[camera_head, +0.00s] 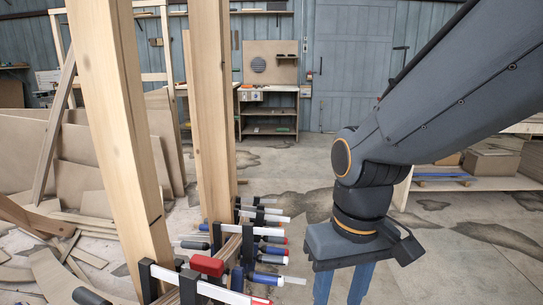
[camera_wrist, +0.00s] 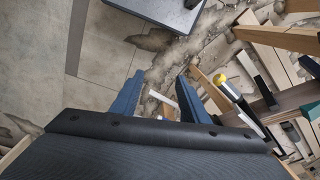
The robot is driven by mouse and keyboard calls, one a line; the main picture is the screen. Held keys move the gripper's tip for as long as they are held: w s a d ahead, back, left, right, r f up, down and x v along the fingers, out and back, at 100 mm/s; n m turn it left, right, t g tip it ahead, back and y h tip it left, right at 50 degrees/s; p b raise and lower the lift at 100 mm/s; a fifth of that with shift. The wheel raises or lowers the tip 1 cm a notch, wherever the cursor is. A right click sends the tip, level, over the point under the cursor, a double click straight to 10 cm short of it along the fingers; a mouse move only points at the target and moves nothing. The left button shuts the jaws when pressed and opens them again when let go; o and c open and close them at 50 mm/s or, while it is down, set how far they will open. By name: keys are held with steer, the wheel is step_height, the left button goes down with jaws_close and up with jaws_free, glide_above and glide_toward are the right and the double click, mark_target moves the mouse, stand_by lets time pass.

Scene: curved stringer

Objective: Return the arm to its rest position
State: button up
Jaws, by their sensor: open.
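My gripper (camera_head: 342,285) hangs at the end of my arm, right of centre in the head view, with its two blue fingers pointing down. The fingers are apart and I see nothing between them; the fingertips run off the bottom edge. In the wrist view my gripper (camera_wrist: 160,80) shows both blue fingers spread over the floor. The curved stringer (camera_head: 228,250) is low at left of my gripper, mostly hidden by a row of clamps (camera_head: 268,248). My gripper is apart from the clamps.
Two tall wooden posts (camera_head: 122,130) and (camera_head: 212,110) stand at left. Offcut boards (camera_head: 75,180) lean and lie behind them. A workbench (camera_head: 268,110) stands at the back, and a low shelf (camera_head: 475,182) at right. The concrete floor (camera_head: 300,165) between is open.

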steer(key=d+r+m+p, duration=0.2)
steer(key=d+r+p, duration=0.6)
steer(key=p, duration=0.7)
steer(key=shift+s+r+m+h, duration=0.2)
steer(key=shift+r+m+h, duration=0.1)
steer(key=shift+r, duration=0.2)
steer(key=shift+d+p, duration=0.2)
steer(key=shift+p, duration=0.1)
steer(key=shift+c, duration=0.3)
